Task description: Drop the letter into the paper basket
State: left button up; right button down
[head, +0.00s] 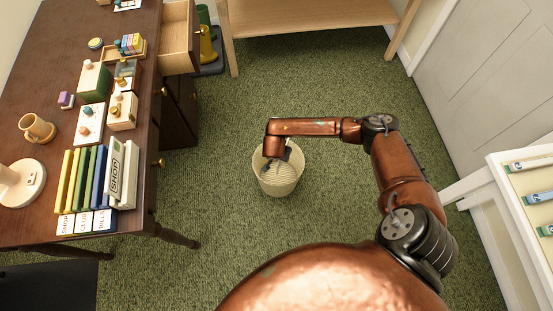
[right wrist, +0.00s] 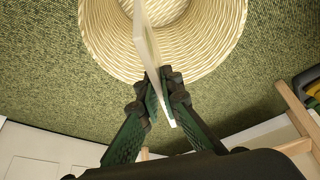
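The paper basket (head: 281,187) is a cream woven bin standing on the green carpet, right of the desk. It also fills the top of the right wrist view (right wrist: 112,48). My right gripper (head: 275,163) points down over the basket's opening. In the right wrist view the right gripper (right wrist: 162,88) has its dark fingers closed on the two faces of the letter (right wrist: 149,42), a thin white piece seen nearly edge-on. I cannot clearly make out the letter in the head view. My left gripper is not in view.
The dark wooden desk (head: 42,234) at left holds upright folders (head: 88,178), boxes and a mug (head: 37,128). Its drawer (head: 180,38) is open. A wooden table (head: 300,14) stands at the back, a white shelf unit (head: 509,208) at right. Carpet around the basket is clear.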

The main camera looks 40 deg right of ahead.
jog(key=shift+f, duration=0.2)
jog(key=c, duration=2.1)
grip_release()
jog(key=shift+r, duration=0.1)
jog(key=v, duration=1.1)
jog(key=shift+a+r, duration=0.15)
jog(key=shift+r, duration=0.25)
jog(key=shift+a, duration=0.1)
